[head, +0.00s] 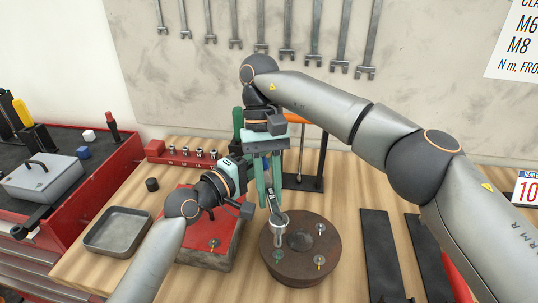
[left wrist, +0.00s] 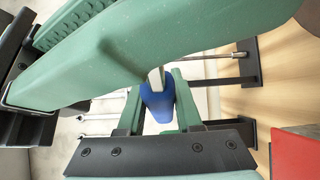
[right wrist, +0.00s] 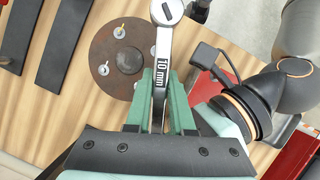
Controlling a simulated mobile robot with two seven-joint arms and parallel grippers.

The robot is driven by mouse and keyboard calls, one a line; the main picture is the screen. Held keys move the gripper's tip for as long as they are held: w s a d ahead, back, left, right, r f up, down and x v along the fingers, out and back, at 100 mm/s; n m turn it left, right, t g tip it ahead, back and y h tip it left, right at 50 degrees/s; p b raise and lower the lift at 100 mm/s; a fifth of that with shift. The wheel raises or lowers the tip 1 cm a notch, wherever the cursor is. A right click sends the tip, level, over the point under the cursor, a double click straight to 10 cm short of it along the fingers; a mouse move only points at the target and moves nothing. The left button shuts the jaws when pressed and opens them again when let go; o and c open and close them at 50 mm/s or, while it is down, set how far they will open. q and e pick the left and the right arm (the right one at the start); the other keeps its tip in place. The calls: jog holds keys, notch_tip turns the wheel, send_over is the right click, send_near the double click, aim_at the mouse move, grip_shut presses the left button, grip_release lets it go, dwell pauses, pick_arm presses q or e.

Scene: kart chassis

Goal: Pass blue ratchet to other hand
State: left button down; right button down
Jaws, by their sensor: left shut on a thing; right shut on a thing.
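The blue ratchet shows in the left wrist view as a blue handle (left wrist: 157,104). In the right wrist view its metal shank (right wrist: 162,55), marked 10 mm, and round head point away from me. In the head view the ratchet (head: 278,219) hangs head down over the brown round disc. My right gripper (head: 268,204) points down from above and is shut on the ratchet. My left gripper (left wrist: 157,78) comes in from the side and is shut on the blue handle. The right gripper's large green parts cross the left wrist view closely and hide part of the handle.
The brown disc (head: 302,277) with several studs stands below the grippers. A red box (head: 205,256) and a grey tray (head: 118,232) are to its left. A black stand (head: 303,181) is behind. Black strips (head: 380,250) lie right. Wrenches (head: 287,35) hang on the wall.

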pick_arm(q)
jog(key=shift+f, duration=0.3)
pick_arm(e)
jog(key=shift+r, duration=0.15)
jog(key=c, duration=1.2)
grip_release()
pick_arm(q)
jog(key=shift+r, duration=0.3)
pick_arm(e)
jog(key=o, duration=0.5)
